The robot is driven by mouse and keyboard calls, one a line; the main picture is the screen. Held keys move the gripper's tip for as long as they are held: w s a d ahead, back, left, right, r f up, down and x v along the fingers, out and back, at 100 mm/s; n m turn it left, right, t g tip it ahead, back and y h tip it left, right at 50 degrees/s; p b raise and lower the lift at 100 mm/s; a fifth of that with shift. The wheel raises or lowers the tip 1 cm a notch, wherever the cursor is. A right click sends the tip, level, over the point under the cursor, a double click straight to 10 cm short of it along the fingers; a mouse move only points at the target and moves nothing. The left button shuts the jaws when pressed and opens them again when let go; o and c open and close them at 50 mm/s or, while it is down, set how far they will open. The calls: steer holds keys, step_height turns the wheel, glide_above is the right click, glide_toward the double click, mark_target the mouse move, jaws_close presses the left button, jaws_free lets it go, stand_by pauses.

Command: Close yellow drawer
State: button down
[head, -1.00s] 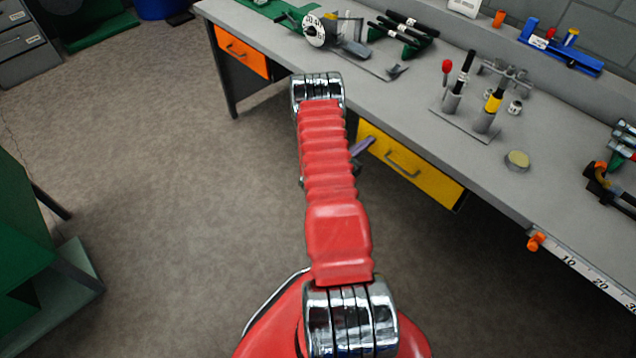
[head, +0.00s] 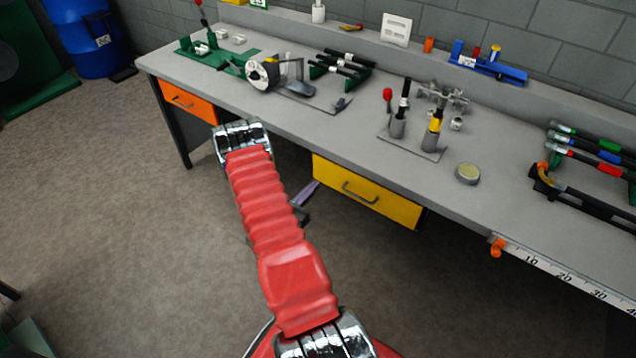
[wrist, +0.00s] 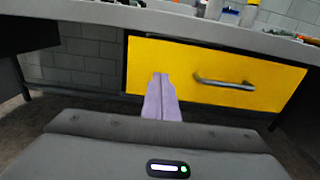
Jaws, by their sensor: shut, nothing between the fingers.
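The yellow drawer (head: 368,190) hangs under the grey workbench, with a grey bar handle (head: 360,192) on its front. Its front fills much of the wrist view (wrist: 205,75), close beneath the tabletop edge. I cannot tell how far, if at all, it stands out. My gripper (wrist: 161,78) shows as pale purple fingers, shut and empty, in front of the drawer's left part and left of the handle (wrist: 225,83). In the head view my gripper (head: 307,191) is partly hidden by my red arm, near the drawer's lower left corner. I cannot tell whether it touches.
The workbench top (head: 300,122) holds tools, stands and a round tin (head: 467,173). An orange drawer (head: 188,101) is at the bench's left end. An orange clamp (head: 497,247) and a ruler strip (head: 570,280) are on the front edge at right. The floor (head: 120,210) at left is clear.

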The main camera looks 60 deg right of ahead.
steer(key=a, duration=0.7)
steer(key=shift+w+a, duration=0.25)
steer(key=shift+w, duration=0.1)
